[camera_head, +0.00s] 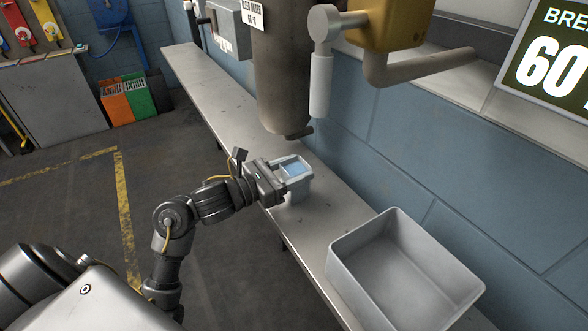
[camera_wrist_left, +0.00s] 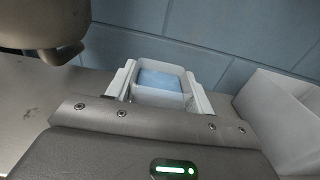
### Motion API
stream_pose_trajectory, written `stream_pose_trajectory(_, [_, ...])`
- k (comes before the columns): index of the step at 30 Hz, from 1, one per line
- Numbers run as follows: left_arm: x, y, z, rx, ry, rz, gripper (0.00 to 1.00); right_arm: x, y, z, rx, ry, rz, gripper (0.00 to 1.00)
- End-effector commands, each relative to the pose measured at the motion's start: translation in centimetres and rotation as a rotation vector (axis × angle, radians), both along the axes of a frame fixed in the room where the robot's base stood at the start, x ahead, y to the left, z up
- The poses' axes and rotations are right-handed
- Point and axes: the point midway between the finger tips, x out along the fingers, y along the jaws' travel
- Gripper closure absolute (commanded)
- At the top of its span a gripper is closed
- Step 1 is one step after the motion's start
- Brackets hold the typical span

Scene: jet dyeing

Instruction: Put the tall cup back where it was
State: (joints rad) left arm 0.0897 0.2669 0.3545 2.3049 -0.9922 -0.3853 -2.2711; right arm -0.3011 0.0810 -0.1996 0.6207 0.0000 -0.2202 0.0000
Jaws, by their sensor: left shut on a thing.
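The tall cup (camera_head: 294,170) is a pale, squarish cup with blue liquid inside. My left gripper (camera_head: 285,177) is shut on it, one finger on each side, over the steel bench. In the left wrist view the cup (camera_wrist_left: 161,84) sits upright between the two fingers of the left gripper (camera_wrist_left: 160,95). My right gripper is in neither view.
The long steel bench (camera_head: 228,112) runs along the blue wall. A large dark pipe (camera_head: 283,70) with a spout hangs just behind the cup. An empty grey bin (camera_head: 405,270) stands on the bench at the right. Bare bench lies left of the cup.

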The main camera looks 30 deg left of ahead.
Motion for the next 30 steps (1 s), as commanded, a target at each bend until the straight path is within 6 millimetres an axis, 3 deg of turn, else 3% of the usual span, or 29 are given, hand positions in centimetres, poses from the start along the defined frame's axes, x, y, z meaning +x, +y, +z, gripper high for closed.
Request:
stream_pose_trajectory(1, [0.0, 0.0, -0.1, 0.001, -0.001, 0.0, 0.45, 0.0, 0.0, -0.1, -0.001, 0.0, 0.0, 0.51])
stream_pose_trajectory(6, [0.0, 0.0, 0.0, 0.0, 0.0, 0.0, 0.26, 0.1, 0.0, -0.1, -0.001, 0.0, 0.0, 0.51])
stream_pose_trajectory(17, [-0.1, 0.1, 0.3, 0.001, 0.001, 0.0, 0.26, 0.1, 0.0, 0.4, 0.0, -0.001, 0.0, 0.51])
stream_pose_trajectory(30, [-7.9, 4.6, -0.3, 0.008, 0.002, -0.001, 0.26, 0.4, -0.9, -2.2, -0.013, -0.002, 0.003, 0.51])
